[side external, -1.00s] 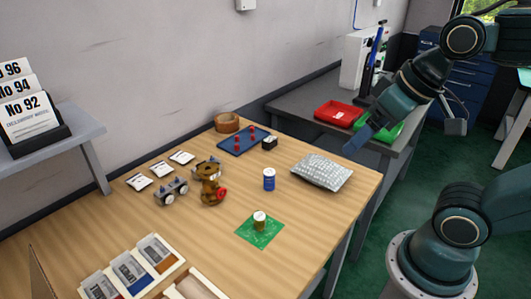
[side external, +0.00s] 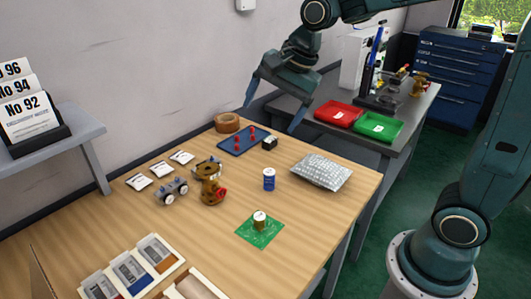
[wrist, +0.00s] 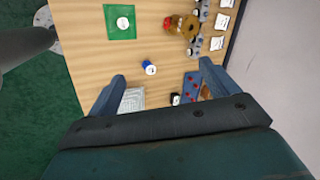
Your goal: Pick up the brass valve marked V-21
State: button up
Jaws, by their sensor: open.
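A brass valve (side external: 211,184) with a red handwheel stands on the wooden table, left of the blue can. It also shows in the wrist view (wrist: 182,24) near the top. A second brass-coloured valve (side external: 420,83) stands on the grey bench at the back right. I cannot read a V-21 mark on either. My gripper (side external: 274,114) is open and empty, high over the back of the table, away from both valves. In the wrist view its two fingers (wrist: 163,77) are spread wide.
Near the table valve are a grey metal part (side external: 171,190), a blue can (side external: 269,179) and white cards (side external: 160,169). A blue pegboard (side external: 232,146), tape roll (side external: 227,122), silver bubble pouch (side external: 321,172) and green mat (side external: 260,239) lie around. Red (side external: 338,114) and green trays (side external: 379,126) are on the bench.

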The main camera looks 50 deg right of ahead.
jog(key=w+a+f+m+y, duration=0.1)
jog(key=w+f+m, duration=0.45)
jog(key=w, duration=0.35)
jog(key=m+g, duration=0.1)
jog(key=m, duration=0.6)
send_near(209, 168)
jog(key=shift+y, duration=0.4)
jog(key=shift+d+x, duration=0.15)
jog(key=shift+x, duration=1.85)
jog(key=shift+d+x, duration=0.2)
jog(key=shift+x, duration=1.8)
jog(key=shift+f, duration=0.2)
jog(key=shift+x, duration=2.5)
jog(key=c, duration=1.7)
jog(key=shift+r, duration=0.15)
grip_shut()
